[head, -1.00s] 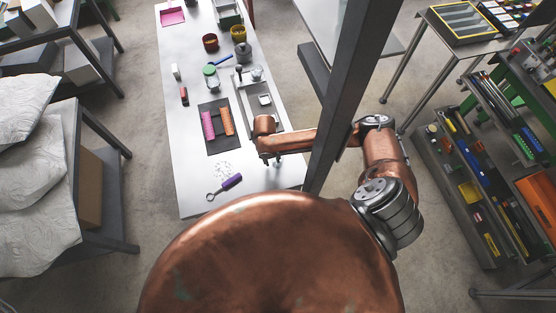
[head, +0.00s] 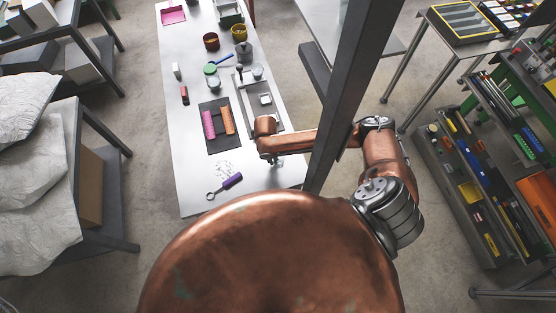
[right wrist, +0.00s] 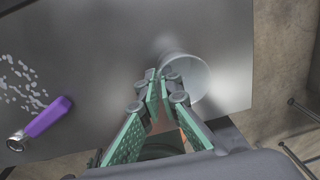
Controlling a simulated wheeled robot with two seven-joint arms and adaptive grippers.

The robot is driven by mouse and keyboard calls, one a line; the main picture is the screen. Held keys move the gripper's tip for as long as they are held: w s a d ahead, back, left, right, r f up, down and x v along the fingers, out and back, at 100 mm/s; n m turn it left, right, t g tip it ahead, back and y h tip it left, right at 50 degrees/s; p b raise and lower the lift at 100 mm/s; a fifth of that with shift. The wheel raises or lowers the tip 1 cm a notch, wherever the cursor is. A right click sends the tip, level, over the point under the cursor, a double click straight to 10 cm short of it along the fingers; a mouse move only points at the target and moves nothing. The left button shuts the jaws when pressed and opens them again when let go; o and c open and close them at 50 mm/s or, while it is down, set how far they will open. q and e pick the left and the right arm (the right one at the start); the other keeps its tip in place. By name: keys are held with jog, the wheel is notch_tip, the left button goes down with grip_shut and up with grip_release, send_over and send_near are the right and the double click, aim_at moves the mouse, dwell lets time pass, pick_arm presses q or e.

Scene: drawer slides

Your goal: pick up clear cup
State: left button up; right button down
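The clear cup (right wrist: 192,76) shows in the right wrist view as a pale, see-through round shape on the grey table, just right of my right gripper's fingertips. My right gripper (right wrist: 157,82) has its green-padded fingers drawn close together, with a narrow gap at the tips. The fingertips overlap the cup's left rim in this view. I cannot tell whether they touch or pinch its wall. In the head view my right gripper (head: 275,161) is small and low over the near right part of the table, and the cup is not clear there. My left gripper is not in view.
A purple-handled tool (head: 231,181) lies left of the gripper, beside scattered white bits (head: 224,168). A dark mat (head: 215,140) with pink and orange blocks, a grey tray (head: 250,107) and several containers lie farther back. A dark post (head: 345,100) stands right of the table.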

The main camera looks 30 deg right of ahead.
jog(key=shift+r, duration=0.15)
notch_tip(320, 180, up, 10)
jog(key=shift+f+b, duration=0.1)
jog(key=shift+b, duration=0.5)
jog(key=s+a+r+m+b, duration=0.1)
jog(key=m+b, duration=0.5)
jog(key=m, duration=1)
jog(key=s+a+r+m+y+b, duration=0.1)
jog(key=m+b, duration=0.6)
jog(key=m, duration=1)
jog(key=shift+s+a+r+y, duration=0.35)
jog(key=shift+a+r, duration=0.4)
jog(key=shift+a, duration=0.3)
